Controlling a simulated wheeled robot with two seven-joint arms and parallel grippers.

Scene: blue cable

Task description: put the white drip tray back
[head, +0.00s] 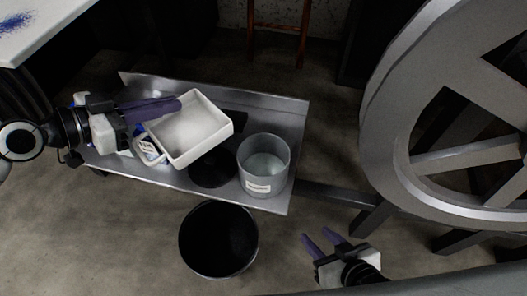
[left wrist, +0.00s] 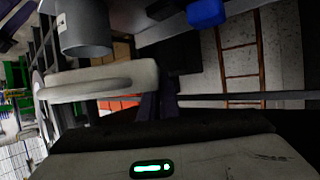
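The white drip tray (head: 212,139) is a shallow open box over the metal bench in the head view, turned askew and apparently raised above the bench. In the left wrist view the tray (left wrist: 95,83) shows edge-on as a pale bar. My left gripper (head: 179,104) reaches in from the left, its purple fingers close together at the tray's left wall. In the left wrist view the fingers (left wrist: 156,100) meet the tray's right end and look shut on it. My right gripper (head: 315,234) is open and empty, low over the floor at the bottom right.
The metal bench (head: 298,125) carries a grey bucket (head: 264,185), a dark round disc (head: 212,172) and a labelled bottle (head: 150,150) beside the tray. A black bin (head: 218,240) stands on the floor in front. A large grey wheel (head: 385,130) fills the right side.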

